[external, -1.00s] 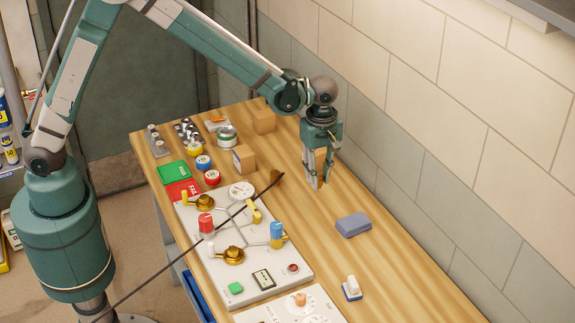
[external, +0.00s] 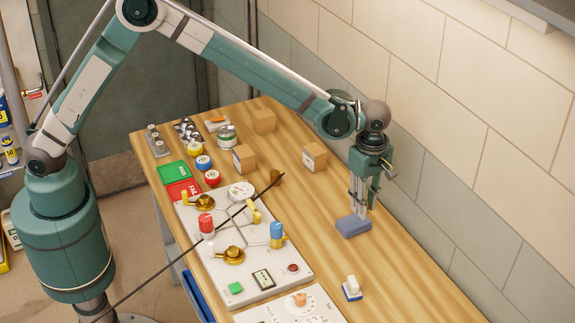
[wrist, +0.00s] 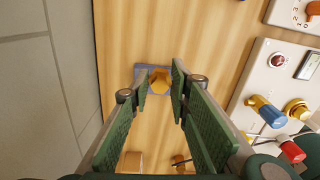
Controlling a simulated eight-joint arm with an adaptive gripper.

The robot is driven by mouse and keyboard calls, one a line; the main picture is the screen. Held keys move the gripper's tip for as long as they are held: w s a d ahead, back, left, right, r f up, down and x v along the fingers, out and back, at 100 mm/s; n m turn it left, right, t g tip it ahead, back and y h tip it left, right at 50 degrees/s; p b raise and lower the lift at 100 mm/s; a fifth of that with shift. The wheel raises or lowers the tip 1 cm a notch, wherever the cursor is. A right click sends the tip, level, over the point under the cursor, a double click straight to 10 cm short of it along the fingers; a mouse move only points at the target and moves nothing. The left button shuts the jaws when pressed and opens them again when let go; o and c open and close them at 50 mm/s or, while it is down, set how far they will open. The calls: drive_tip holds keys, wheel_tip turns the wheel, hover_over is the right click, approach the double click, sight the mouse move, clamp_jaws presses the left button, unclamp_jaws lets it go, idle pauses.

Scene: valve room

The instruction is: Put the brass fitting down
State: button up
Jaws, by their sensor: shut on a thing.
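My gripper (external: 357,208) points straight down over a blue-grey block (external: 353,227) on the right side of the bench. In the wrist view its fingers (wrist: 159,88) are shut on the brass fitting (wrist: 158,82), a small yellow-orange piece between the fingertips. The blue-grey block (wrist: 147,70) shows behind the fitting. The external view hides the fitting at the fingertips. I cannot tell whether it touches the block.
A panel (external: 265,265) with brass valves and red and blue knobs lies left of the gripper. A cardboard box (external: 314,157) stands behind. A white-and-blue item (external: 351,289) sits nearer the front. The wall is close on the right.

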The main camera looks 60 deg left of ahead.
drive_tip(key=d, duration=0.6)
drive_tip(key=shift+w+d+n, duration=0.3)
drive_tip(key=shift+f, duration=3.15)
drive_tip(key=shift+f, duration=1.85)
drive_tip(key=shift+f, duration=0.15)
drive_tip(key=o, duration=0.9)
